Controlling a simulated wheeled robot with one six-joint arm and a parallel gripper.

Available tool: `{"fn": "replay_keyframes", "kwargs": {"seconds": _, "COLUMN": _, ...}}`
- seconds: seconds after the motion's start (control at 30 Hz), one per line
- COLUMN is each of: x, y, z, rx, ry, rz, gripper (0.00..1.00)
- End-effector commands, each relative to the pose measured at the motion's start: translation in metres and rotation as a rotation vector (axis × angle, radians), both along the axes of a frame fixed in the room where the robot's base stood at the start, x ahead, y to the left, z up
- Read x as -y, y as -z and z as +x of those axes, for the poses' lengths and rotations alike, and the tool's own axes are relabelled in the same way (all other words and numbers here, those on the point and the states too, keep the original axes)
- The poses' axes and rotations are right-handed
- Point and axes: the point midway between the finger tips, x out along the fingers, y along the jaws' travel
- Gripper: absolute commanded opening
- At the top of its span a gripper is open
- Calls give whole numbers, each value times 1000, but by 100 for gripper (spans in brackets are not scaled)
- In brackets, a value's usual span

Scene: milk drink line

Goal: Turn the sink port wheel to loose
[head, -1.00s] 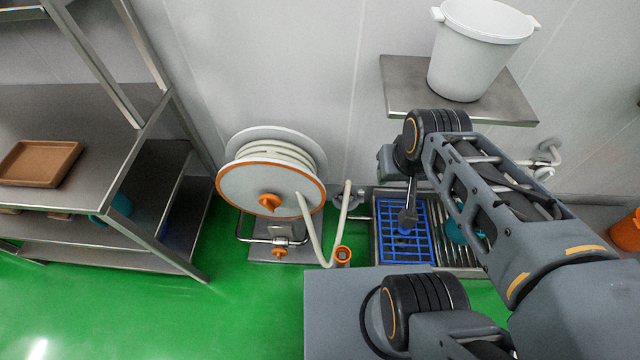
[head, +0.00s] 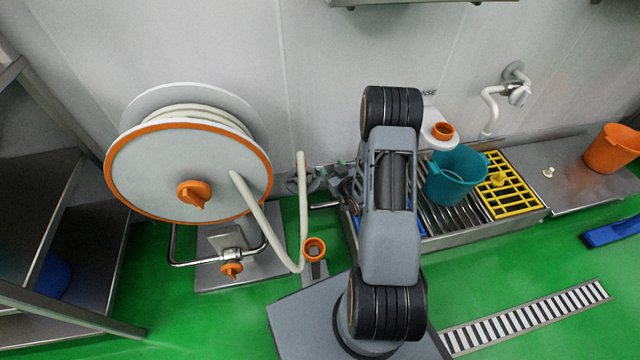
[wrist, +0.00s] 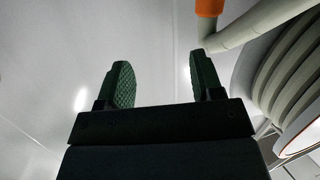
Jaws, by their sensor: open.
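My gripper (wrist: 161,65) is open and empty in the wrist view, its two green textured fingers apart against pale wall. In the head view it is mostly hidden behind my arm, with small green parts showing beside the wall. A grey round fitting (head: 303,181) sits low on the wall left of the sink, behind the hose, close to the gripper. It may be the sink port wheel; its setting is not readable. The sink (head: 470,228) has a slatted metal top and is partly covered by my arm.
A hose reel (head: 140,180) with orange knob (head: 194,194) stands left; its hose (head: 262,222) loops near an orange collar (head: 314,248). A teal bucket (head: 456,180) and yellow grid (head: 512,192) are on the sink. A wall tap (head: 519,93) and orange bucket (head: 612,148) are right.

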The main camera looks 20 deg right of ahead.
Motion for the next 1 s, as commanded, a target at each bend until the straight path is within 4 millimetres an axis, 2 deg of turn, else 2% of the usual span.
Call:
{"fn": "replay_keyframes", "kwargs": {"seconds": 0.03, "x": 2, "y": 38, "z": -8, "rx": 36, "ry": 1, "rz": 26, "gripper": 60}}
{"fn": "replay_keyframes", "kwargs": {"seconds": 0.1, "x": 2, "y": 58, "z": -17, "rx": 91, "ry": 1, "rz": 54, "gripper": 60}}
{"fn": "replay_keyframes", "kwargs": {"seconds": 0.23, "x": 3, "y": 80, "z": -30, "rx": 168, "ry": 4, "rz": 93, "gripper": 60}}
{"fn": "replay_keyframes", "kwargs": {"seconds": 0.4, "x": 3, "y": 91, "z": -33, "rx": 215, "ry": 8, "rz": 115, "gripper": 60}}
{"fn": "replay_keyframes", "kwargs": {"seconds": 0.57, "x": 1, "y": 91, "z": -11, "rx": 225, "ry": 5, "rz": 117, "gripper": 60}}
{"fn": "replay_keyframes", "kwargs": {"seconds": 1.0, "x": -4, "y": 91, "z": 69, "rx": 222, "ry": 8, "rz": 116, "gripper": 60}}
